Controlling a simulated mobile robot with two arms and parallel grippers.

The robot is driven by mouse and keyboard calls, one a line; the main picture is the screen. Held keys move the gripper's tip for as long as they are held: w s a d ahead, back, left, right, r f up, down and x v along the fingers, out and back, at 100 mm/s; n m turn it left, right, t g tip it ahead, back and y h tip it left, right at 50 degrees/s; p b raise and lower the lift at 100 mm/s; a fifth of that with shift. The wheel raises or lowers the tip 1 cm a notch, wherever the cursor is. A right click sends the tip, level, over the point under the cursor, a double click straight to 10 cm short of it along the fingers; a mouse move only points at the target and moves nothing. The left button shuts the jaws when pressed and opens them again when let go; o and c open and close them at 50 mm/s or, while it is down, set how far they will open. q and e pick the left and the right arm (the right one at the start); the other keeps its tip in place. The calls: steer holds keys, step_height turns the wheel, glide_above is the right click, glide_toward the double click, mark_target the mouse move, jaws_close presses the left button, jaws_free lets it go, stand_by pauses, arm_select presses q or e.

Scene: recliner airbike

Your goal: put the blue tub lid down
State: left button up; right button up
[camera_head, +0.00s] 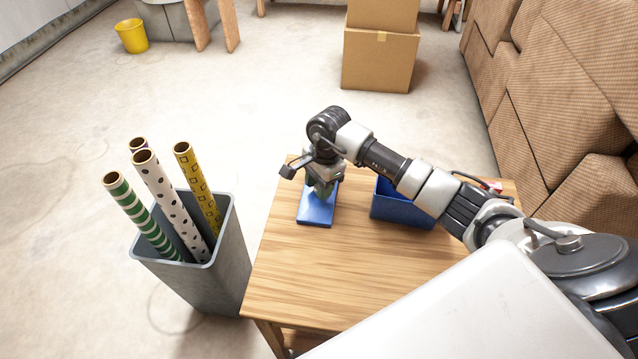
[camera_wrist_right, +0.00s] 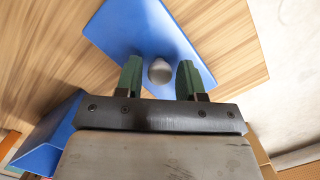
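The blue tub lid (camera_head: 316,211) is a flat blue rectangle with a pale round knob (camera_wrist_right: 160,71) in its middle. It appears to lie flat on the wooden table, left of the open blue tub (camera_head: 400,212). My right gripper (camera_head: 322,190) is directly above the lid, pointing down. In the right wrist view its green fingers (camera_wrist_right: 160,80) stand on both sides of the knob, with a narrow gap on each side, so it looks open around the knob. My right arm hides part of the tub. My left gripper is not in view.
A grey bin (camera_head: 225,255) with several wrapping paper rolls stands left of the wooden table (camera_head: 300,275). Cardboard boxes (camera_head: 378,62) and a yellow bucket (camera_head: 131,36) are farther back. A brown sofa (camera_head: 560,100) is at the right. The table's front left is clear.

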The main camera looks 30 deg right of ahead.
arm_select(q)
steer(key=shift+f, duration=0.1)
arm_select(e)
steer(key=shift+o, duration=0.8)
steer(key=shift+r, duration=0.1)
arm_select(q)
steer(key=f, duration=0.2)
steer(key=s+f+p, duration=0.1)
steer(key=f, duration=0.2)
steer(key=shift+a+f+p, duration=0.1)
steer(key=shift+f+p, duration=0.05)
steer(key=shift+p, duration=0.15)
arm_select(e)
step_height(320, 180, up, 12)
steer(key=d, duration=0.1)
steer(key=shift+w+d, duration=0.15)
steer(key=shift+d, duration=0.25)
